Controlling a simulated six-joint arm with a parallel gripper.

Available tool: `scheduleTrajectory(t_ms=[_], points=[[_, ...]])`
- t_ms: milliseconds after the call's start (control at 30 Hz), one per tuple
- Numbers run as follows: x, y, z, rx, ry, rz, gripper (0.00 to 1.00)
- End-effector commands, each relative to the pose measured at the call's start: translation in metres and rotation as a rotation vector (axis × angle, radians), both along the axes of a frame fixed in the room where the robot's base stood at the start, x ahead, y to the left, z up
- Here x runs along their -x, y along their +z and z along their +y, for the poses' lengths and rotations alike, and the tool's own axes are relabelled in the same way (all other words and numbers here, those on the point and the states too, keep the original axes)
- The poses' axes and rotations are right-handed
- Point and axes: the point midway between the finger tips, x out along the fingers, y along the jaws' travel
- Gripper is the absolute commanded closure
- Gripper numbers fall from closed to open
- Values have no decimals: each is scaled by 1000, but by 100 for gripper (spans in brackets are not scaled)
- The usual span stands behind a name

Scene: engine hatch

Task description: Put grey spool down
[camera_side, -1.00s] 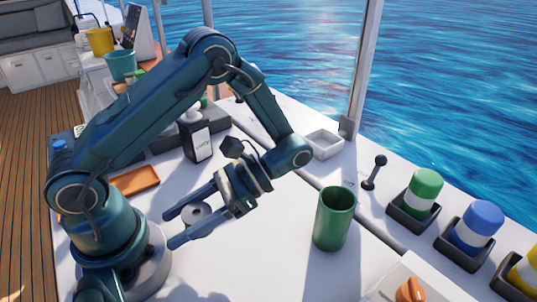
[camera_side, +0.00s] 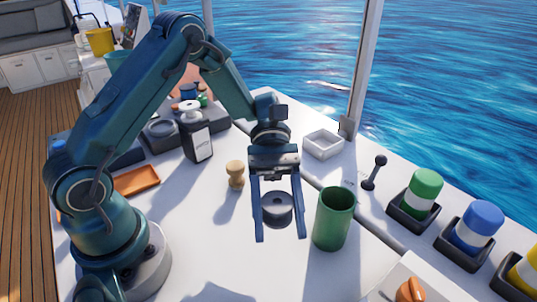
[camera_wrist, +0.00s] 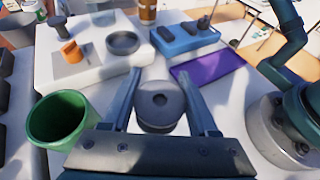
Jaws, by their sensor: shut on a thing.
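The grey spool (camera_side: 277,207) is a short, wide cylinder between the two long fingers of my gripper (camera_side: 281,238). My gripper is shut on the spool, with its fingers pointing toward the front of the side view. In the wrist view the spool (camera_wrist: 158,105) shows a round top with a small dark hole in its middle, and a finger lies on each side of it. I cannot tell for sure how high its underside is over the white worktop (camera_side: 205,255).
A green cup (camera_side: 332,222) stands just right of my gripper. A tan wooden piece (camera_side: 235,174) and a dark dispenser with a white label (camera_side: 199,148) stand behind, to the left. A purple tray (camera_wrist: 208,72) shows in the wrist view. The front-left worktop is clear.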

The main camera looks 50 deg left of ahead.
Motion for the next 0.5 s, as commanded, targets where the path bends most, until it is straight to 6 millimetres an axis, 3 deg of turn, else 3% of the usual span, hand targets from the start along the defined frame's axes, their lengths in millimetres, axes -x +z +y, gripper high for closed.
scheduleTrajectory(t_ms=[300,500], points=[[25,-41,-63,-3,-8,6,95],[29,-52,-80,-2,-5,1,95]])
